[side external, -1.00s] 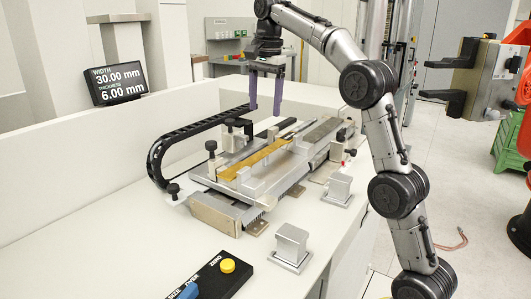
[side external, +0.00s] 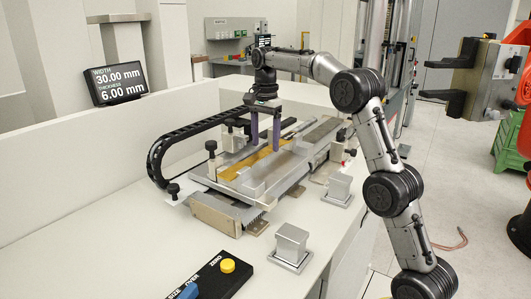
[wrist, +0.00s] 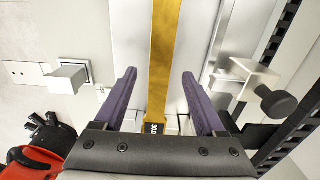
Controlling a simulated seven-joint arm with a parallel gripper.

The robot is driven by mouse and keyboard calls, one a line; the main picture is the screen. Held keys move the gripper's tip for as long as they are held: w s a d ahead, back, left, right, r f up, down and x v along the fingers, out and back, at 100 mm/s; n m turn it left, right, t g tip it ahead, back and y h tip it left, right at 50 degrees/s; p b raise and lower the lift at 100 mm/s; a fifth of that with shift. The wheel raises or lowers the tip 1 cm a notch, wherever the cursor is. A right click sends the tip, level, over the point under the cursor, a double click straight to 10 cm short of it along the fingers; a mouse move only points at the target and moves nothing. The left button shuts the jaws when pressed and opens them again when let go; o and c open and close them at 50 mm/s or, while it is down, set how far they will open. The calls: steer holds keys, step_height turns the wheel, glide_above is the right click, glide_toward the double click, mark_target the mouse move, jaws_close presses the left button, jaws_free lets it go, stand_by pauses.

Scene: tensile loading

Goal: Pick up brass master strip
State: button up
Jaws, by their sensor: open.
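The brass master strip (side external: 243,166) is a long gold bar lying in the metal fixture (side external: 288,171) on the bench. In the wrist view the strip (wrist: 164,50) runs lengthwise between my two fingers, with a small dark label at its near end. My gripper (side external: 265,148) points down over the strip, its purple fingers apart on either side of it. In the wrist view my gripper (wrist: 158,80) is open, with clear gaps between each finger and the strip. The fingers hide part of the strip in the side view; whether the tips reach its height is not clear.
A black cable chain (side external: 170,145) curves behind and left of the fixture. Black clamp knobs (side external: 211,146) stand along its left edge. Two metal blocks (side external: 291,243) (side external: 339,186) stand in front. A control box (side external: 210,275) is near the front edge. A display (side external: 114,83) reads width 30.00 mm, thickness 6.00 mm.

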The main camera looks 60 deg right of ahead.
steer(key=shift+f, duration=0.65)
jaws_close()
steer(key=shift+r, duration=0.15)
stand_by(0.8)
